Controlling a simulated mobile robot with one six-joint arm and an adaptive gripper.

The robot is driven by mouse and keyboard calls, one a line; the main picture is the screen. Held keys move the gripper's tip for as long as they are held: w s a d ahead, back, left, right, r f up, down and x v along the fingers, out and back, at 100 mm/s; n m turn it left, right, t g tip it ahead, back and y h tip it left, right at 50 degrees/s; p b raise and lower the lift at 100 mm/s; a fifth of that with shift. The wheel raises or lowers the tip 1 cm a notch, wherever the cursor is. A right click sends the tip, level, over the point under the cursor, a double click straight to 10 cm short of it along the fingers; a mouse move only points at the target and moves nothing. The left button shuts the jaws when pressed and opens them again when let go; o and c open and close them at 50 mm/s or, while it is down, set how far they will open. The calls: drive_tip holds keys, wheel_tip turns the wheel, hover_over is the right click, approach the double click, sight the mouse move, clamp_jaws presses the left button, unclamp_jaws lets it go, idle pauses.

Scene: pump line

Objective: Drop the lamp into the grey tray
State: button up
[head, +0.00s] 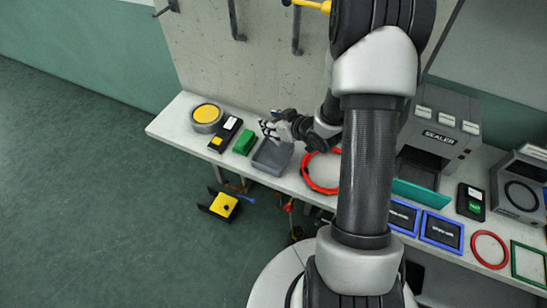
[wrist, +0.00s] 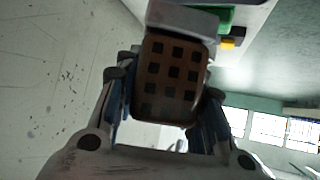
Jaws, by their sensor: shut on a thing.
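The grey tray (head: 271,158) sits on the bench, between a green block and a red ring. My gripper (head: 270,128) is at the tray's back edge in the head view, seemingly above it. In the wrist view my gripper (wrist: 165,100) is shut on a brownish, rounded block with a grid of dark squares (wrist: 170,78), which I take to be the lamp. A finger lies along each side of it. A grey shape behind its top may be the tray. The lamp is hardly visible in the head view.
A green block (head: 244,142), a black box with a yellow button (head: 225,134) and a round yellow-topped unit (head: 207,115) stand left of the tray. A red ring (head: 319,172) lies to its right. The wall with hooks (head: 250,60) rises close behind.

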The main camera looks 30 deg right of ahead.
wheel_tip(320, 180, down, 4)
drive_tip(key=shift+r+b, duration=0.15)
drive_tip(key=shift+b, duration=1.05)
drive_tip(key=o, duration=1.2)
drive_tip(key=v, duration=1.2)
drive_tip(key=shift+w+r, duration=0.1)
